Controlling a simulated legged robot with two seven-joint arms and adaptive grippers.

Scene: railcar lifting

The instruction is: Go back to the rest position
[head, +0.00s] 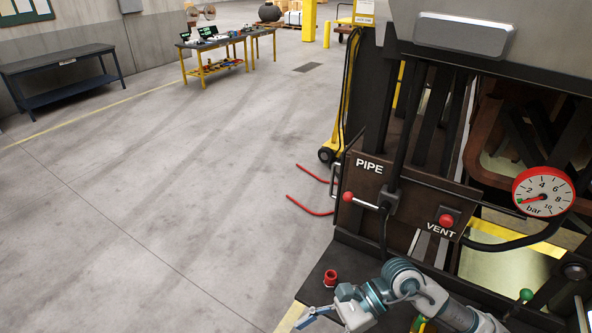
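My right arm comes in from the bottom right, and my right gripper (314,316) is at the bottom edge, pointing left over the dark ledge (345,257). Its fingers are small and partly overlap, so I cannot tell whether they are apart. Nothing is clearly seen between them. A small red cylindrical piece (330,278) stands on the ledge just above the gripper in the picture, apart from it. My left gripper is not in view.
Above the ledge is a dark panel (405,222) marked PIPE and VENT, with a red-knobbed lever (365,202), a red button (446,221) and a pressure gauge (543,192). A green-knobbed lever (525,295) stands at lower right. The floor (150,190) at left is clear.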

